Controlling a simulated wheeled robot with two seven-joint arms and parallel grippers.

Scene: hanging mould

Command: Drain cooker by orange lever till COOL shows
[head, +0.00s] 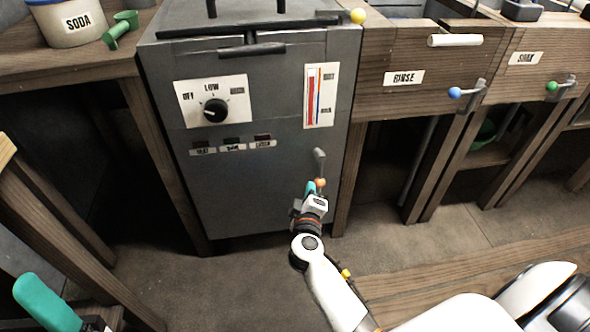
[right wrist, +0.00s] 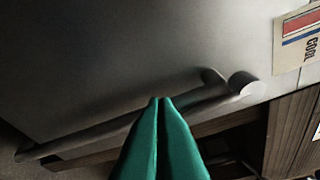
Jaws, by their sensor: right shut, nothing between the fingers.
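The grey cooker (head: 260,190) stands in the middle of the head view, with a gauge (head: 319,95) whose red column reaches high. Part of the gauge with the word COOL (right wrist: 312,48) shows in the right wrist view. The orange lever end (head: 320,183) is low on the cooker's front, below a grey stub (head: 319,158). My right gripper (head: 310,187) is shut and empty beside the orange end. In the right wrist view its teal fingertips (right wrist: 161,99) are together in front of a grey bar (right wrist: 120,125). My left gripper (head: 42,298) shows partly at lower left.
A dial (head: 215,110) and several small lamps are on the cooker's front. Wooden sinks marked RINSE (head: 404,78) and SOAK (head: 525,58) stand to the right. A SODA crock (head: 76,25) and green scoop (head: 119,30) are at upper left. Open floor lies before the cooker.

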